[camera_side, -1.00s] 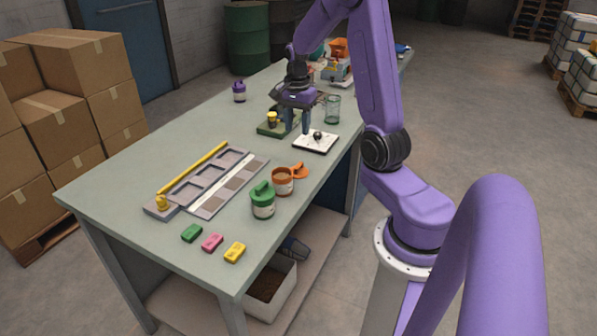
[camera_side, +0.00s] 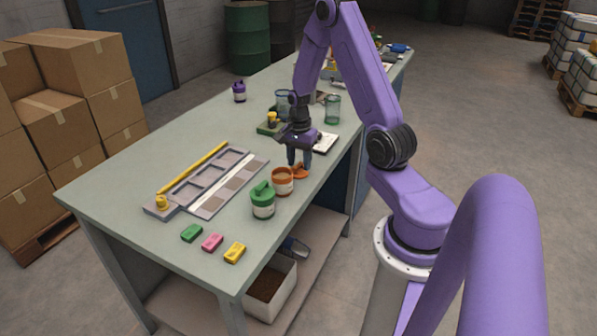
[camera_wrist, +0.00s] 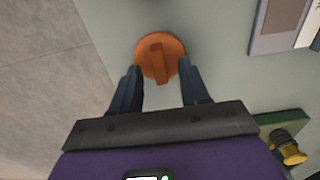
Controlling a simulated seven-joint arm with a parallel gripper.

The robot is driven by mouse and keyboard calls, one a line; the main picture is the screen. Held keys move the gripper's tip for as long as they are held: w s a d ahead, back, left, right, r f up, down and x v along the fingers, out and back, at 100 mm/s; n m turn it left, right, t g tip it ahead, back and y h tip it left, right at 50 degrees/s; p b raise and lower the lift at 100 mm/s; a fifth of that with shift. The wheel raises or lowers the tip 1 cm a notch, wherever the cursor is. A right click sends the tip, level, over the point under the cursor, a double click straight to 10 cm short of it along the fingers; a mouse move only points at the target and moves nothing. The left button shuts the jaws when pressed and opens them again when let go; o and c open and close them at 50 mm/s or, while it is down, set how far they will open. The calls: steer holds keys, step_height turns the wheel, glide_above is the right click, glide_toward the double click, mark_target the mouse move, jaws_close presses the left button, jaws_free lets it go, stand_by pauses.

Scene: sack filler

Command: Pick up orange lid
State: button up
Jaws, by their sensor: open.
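The orange lid (camera_wrist: 146,57) is a round disc with a raised bar handle across its middle, lying on the table in the wrist view. In the side view the orange lid (camera_side: 301,171) lies just behind the orange jar (camera_side: 282,182), partly hidden by my gripper. My gripper (camera_wrist: 160,76) is open and points down at the lid. Its two dark fingers stand on either side of the lid's near edge in the wrist view. In the side view my gripper (camera_side: 299,160) is over the lid; whether the fingertips touch it cannot be told.
The green-lidded jar (camera_side: 263,201) stands beside the orange jar. A grey slotted tray (camera_side: 211,190) lies to the left, and a white plate (camera_side: 324,143) and green glass (camera_side: 332,110) are behind my gripper. The table's right edge is close to the lid.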

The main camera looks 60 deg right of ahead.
steer(key=shift+f, duration=0.15)
jaws_close()
